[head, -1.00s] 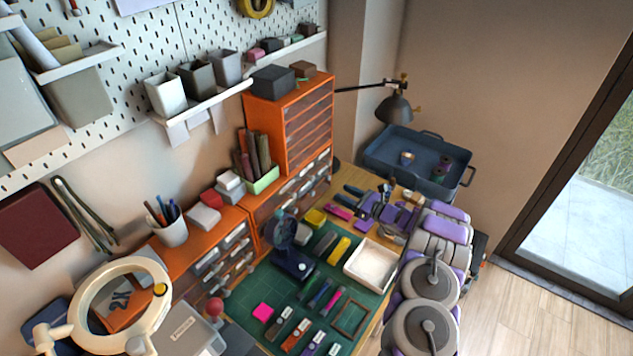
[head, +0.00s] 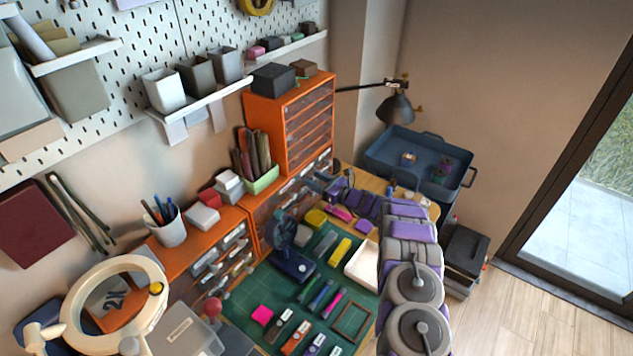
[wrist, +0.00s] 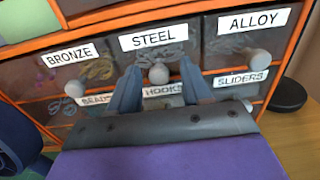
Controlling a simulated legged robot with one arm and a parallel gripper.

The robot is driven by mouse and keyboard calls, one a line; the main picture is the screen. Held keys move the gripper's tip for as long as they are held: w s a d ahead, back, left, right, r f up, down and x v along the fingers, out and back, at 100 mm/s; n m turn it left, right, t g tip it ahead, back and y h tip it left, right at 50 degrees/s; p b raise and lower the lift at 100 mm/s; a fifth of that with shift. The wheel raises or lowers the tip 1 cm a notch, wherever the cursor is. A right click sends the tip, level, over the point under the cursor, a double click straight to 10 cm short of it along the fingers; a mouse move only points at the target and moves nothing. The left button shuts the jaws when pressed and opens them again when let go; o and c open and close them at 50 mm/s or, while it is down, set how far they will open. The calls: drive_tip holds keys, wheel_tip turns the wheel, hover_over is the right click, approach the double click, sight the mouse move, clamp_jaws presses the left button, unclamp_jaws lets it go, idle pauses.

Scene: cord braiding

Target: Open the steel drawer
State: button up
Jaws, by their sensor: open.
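The steel drawer (wrist: 185,52) is a dark see-through front in the orange cabinet, with a white STEEL label (wrist: 153,37) and a round pale knob (wrist: 158,73). It looks closed, level with its neighbours. In the wrist view my gripper (wrist: 160,66) is open, one finger on each side of the knob. I see space between the knob and both fingers; whether the tips reach around it in depth I cannot tell. In the head view my gripper (head: 330,186) is at the cabinet's drawer fronts, and the steel drawer cannot be made out there.
The BRONZE drawer (wrist: 90,75) and ALLOY drawer (wrist: 225,50) flank it, with HOOKS (wrist: 163,90) and SLIDERS (wrist: 241,78) labels below. A round black object (wrist: 288,95) stands at right. A green mat (head: 255,290) with tools and a white tray (head: 361,262) lie before the cabinet.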

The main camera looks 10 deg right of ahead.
clamp_jaws()
idle(0.3)
drive_tip(key=shift+d, duration=0.1)
